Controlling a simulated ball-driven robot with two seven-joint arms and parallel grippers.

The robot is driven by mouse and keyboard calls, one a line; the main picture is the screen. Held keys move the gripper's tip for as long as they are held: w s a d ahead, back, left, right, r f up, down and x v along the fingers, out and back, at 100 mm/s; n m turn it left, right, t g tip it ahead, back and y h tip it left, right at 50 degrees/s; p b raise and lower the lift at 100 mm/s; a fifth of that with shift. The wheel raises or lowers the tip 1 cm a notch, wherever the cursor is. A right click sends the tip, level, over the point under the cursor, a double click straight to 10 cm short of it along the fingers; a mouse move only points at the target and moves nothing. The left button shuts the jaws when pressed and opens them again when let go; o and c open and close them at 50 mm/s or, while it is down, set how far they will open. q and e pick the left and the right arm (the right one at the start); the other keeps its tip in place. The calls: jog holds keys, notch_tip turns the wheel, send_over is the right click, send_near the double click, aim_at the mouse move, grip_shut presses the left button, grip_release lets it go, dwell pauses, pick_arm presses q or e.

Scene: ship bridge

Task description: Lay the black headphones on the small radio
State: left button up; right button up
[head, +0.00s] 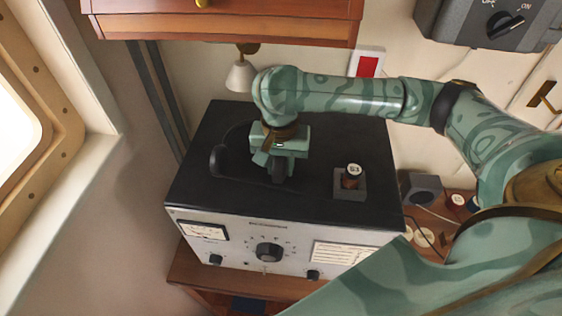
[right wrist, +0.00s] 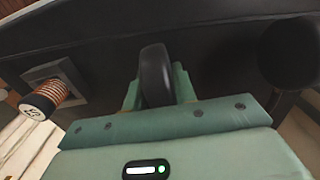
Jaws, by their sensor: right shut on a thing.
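The black headphones (head: 216,162) are at the left part of the black top of a large grey-fronted radio set (head: 222,190). One ear cup shows left of my right gripper (head: 279,170); the thin band is hard to see against the dark top. In the right wrist view the gripper is shut on one ear cup (right wrist: 155,75), and the other cup (right wrist: 290,52) is dark at the right. I cannot tell whether the headphones touch the top. A small dark grey box (head: 424,185), possibly the small radio, stands right of the large set. My left gripper is not in view.
A coil on a square base, with a cap marked 53 (head: 354,170), stands on the set's right part. A wooden cabinet (head: 220,22) hangs above, with a white lamp (head: 240,76) below it. Small round items and a cable lie on the wooden desk at right.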

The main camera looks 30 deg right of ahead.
jog(key=shift+f, duration=0.1)
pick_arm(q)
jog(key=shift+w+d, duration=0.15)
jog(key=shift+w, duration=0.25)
pick_arm(e)
jog(key=shift+f, duration=0.15)
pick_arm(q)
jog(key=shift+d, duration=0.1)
pick_arm(e)
jog(key=shift+f, duration=0.2)
jog(key=o, duration=0.9)
